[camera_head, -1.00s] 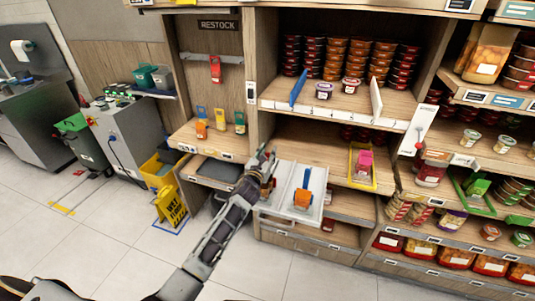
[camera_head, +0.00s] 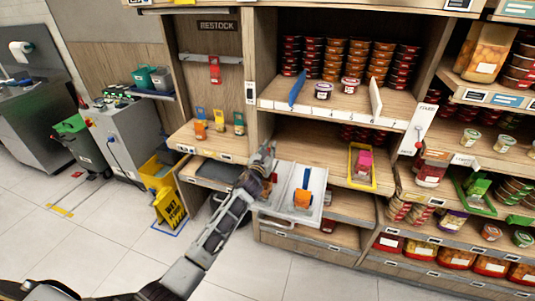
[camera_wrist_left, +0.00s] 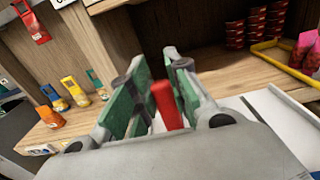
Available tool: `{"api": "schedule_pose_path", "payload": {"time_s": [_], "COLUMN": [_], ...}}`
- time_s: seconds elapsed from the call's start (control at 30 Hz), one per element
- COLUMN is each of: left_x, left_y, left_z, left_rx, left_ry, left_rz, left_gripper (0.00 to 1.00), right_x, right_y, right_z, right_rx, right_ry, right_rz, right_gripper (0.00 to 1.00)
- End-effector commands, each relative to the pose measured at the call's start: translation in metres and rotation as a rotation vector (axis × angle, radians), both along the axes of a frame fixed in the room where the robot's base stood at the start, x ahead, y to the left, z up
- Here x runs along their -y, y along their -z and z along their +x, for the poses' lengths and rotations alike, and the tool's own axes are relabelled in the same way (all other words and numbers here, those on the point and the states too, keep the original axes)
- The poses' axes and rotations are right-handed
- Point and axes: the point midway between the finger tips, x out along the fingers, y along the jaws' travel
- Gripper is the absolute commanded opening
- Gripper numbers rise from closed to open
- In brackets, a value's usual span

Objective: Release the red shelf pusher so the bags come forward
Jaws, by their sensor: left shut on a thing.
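My left gripper (camera_head: 264,163) is in front of the shelf unit, at the left edge of a white tray (camera_head: 284,208). In the left wrist view the green-padded fingers (camera_wrist_left: 153,92) are shut on a red upright piece (camera_wrist_left: 167,106), which looks like the red shelf pusher's handle. Its lower part is hidden by the gripper body. An orange bag (camera_head: 302,199) with a blue upright piece stands on the white tray. A pink bag (camera_head: 364,161) stands in a yellow tray (camera_head: 373,179) to the right. My right gripper is not in view.
Small orange (camera_head: 200,130), yellow and green bags stand on the left shelf. A red item (camera_head: 215,68) hangs from a rail under the RESTOCK sign. Tubs fill the upper shelf (camera_head: 340,103).

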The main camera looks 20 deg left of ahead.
Motion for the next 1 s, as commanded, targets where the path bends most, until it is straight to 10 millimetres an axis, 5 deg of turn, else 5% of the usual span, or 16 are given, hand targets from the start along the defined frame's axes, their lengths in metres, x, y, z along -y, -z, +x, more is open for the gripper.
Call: {"api": "schedule_pose_path", "payload": {"time_s": [0.5, 0.93, 0.97, 1.0], "left_x": [0.002, 0.002, 0.002, 0.002], "left_y": [0.0, 0.0, 0.0, 0.0], "left_z": [0.04, 0.044, 0.044, 0.044], "left_rx": [0.002, 0.0, 0.0, 0.0], "left_ry": [0.002, 0.001, 0.001, 0.001], "left_rz": [-0.001, -0.001, -0.001, -0.001], "left_gripper": [0.0, 0.0, 0.21, 0.26], "right_x": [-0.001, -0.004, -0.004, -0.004], "right_y": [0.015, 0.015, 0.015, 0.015], "right_z": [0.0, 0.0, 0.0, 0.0], "right_rx": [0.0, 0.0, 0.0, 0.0], "right_ry": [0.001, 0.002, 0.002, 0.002], "right_rz": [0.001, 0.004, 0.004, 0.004], "right_gripper": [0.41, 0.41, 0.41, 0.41]}}
